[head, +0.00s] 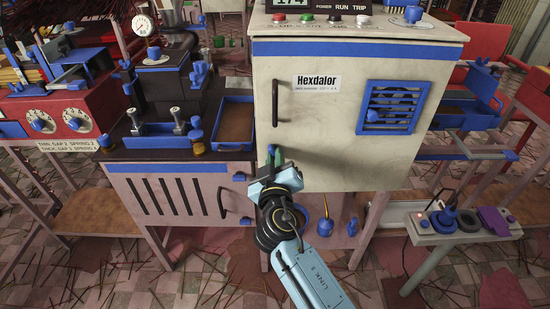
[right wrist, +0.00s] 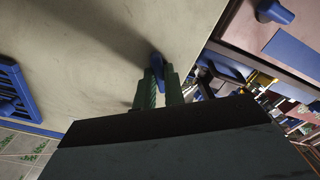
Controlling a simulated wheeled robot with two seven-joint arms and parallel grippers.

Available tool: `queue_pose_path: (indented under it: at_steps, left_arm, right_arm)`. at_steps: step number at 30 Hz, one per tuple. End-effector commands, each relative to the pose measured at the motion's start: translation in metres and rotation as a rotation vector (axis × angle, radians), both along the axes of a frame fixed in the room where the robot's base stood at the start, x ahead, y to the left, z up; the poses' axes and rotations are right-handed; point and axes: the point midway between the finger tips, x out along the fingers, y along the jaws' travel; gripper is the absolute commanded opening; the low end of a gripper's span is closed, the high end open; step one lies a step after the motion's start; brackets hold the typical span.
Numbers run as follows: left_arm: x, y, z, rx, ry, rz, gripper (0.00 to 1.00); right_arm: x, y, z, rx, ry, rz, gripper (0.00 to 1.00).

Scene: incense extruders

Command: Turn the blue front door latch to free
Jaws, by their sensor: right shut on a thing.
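The blue front door latch (right wrist: 157,63) shows in the right wrist view, on the cream door face near its edge. It sits between the two green fingers of my right gripper (right wrist: 160,84), which is shut on it. In the head view my right gripper (head: 273,157) is at the lower left corner of the cream Hexdalor cabinet (head: 330,145), below its dark door handle (head: 275,103). There the gripper mostly hides the latch, so its exact angle is hard to tell. My left gripper is not in view.
Another blue latch (head: 239,176) is on the pinkish lower cabinet (head: 175,195), near its dark handle (head: 222,203). A blue vent (head: 391,107) is at the door's right. A blue tray (head: 235,121) lies left of the cabinet. A small control stand (head: 460,228) is at the right.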

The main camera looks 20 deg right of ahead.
Motion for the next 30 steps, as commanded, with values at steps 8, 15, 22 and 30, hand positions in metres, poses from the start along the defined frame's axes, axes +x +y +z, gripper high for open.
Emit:
queue_pose_path:
  at_steps: [8, 15, 22, 30]
  left_arm:
    - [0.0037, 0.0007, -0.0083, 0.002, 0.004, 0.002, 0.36]
    - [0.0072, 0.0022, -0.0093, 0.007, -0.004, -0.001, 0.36]
    - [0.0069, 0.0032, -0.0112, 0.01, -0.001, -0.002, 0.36]
    - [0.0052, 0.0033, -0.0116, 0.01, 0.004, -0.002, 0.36]
  right_arm:
    - [0.0, -0.0003, -0.0001, -0.122, 0.037, -0.001, 0.0]
    - [0.0, -0.0003, -0.0004, -0.161, 0.048, -0.001, 0.0]
    - [0.0, -0.0003, -0.0005, -0.164, 0.049, -0.001, 0.0]
    - [-0.0001, -0.0003, -0.0004, -0.163, 0.048, -0.001, 0.24]
